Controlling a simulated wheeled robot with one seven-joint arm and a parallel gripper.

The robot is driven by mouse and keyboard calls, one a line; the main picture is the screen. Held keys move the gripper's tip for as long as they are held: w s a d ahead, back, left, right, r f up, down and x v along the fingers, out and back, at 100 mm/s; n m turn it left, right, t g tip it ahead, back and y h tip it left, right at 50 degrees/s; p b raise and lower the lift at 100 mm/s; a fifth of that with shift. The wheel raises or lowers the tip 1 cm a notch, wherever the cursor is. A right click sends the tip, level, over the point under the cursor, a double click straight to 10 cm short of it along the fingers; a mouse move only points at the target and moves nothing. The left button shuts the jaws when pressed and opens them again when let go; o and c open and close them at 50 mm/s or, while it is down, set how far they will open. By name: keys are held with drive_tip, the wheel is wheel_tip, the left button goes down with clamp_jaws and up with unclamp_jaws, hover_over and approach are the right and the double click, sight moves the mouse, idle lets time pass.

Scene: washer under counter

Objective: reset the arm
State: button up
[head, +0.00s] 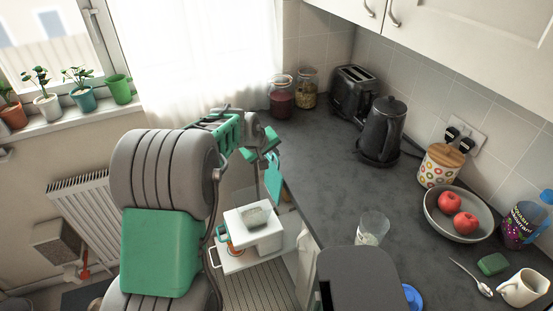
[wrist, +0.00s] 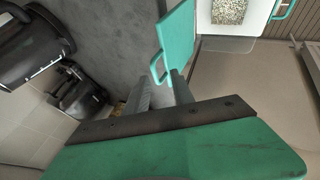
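My arm reaches forward in the head view, with my gripper (head: 262,150) near the left edge of the counter, below the window curtain. A turquoise panel (head: 274,180) is just below my gripper in the head view. In the wrist view this panel (wrist: 176,36) has a handle and lies just beyond the fingers; I cannot tell whether they touch it.
A white unit (head: 268,240) with a speckled grey block (head: 255,216) on it stands left of the counter (head: 330,165). The counter holds a black kettle (head: 383,130), toaster (head: 352,92), jars, a glass (head: 372,229) and a fruit bowl (head: 432,212). Potted plants line the windowsill (head: 70,120).

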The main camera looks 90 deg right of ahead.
drive_tip(key=w+a+r+n+t, duration=0.1)
drive_tip(key=w+a+r, duration=0.1)
drive_tip(key=w, duration=0.5)
drive_tip(key=w+a+r+n+t, duration=0.1)
drive_tip(key=w+a+r, duration=0.15)
drive_tip(key=w, duration=0.55)
drive_tip(key=w+a+r+n+t, duration=0.1)
drive_tip(key=w+a+r, duration=0.1)
drive_tip(key=w, duration=0.5)
drive_tip(key=w+a+r+n+t, duration=0.2)
drive_tip(key=w+a, duration=1)
drive_tip(key=w, duration=0.4)
drive_tip(key=w+a+n+t+y, duration=0.15)
drive_tip(key=w+a, duration=0.35)
drive_tip(key=a, duration=0.7)
drive_tip(key=w+a+n+t+y, duration=0.1)
drive_tip(key=w+a+n+y, duration=0.2)
drive_tip(key=a, duration=1)
drive_tip(key=s+a+f+n+y, duration=0.1)
drive_tip(key=s+a+n, duration=0.2)
drive_tip(key=a, duration=1.3)
drive_tip(key=shift+a+y, duration=0.15)
drive_tip(key=shift+y, duration=0.2)
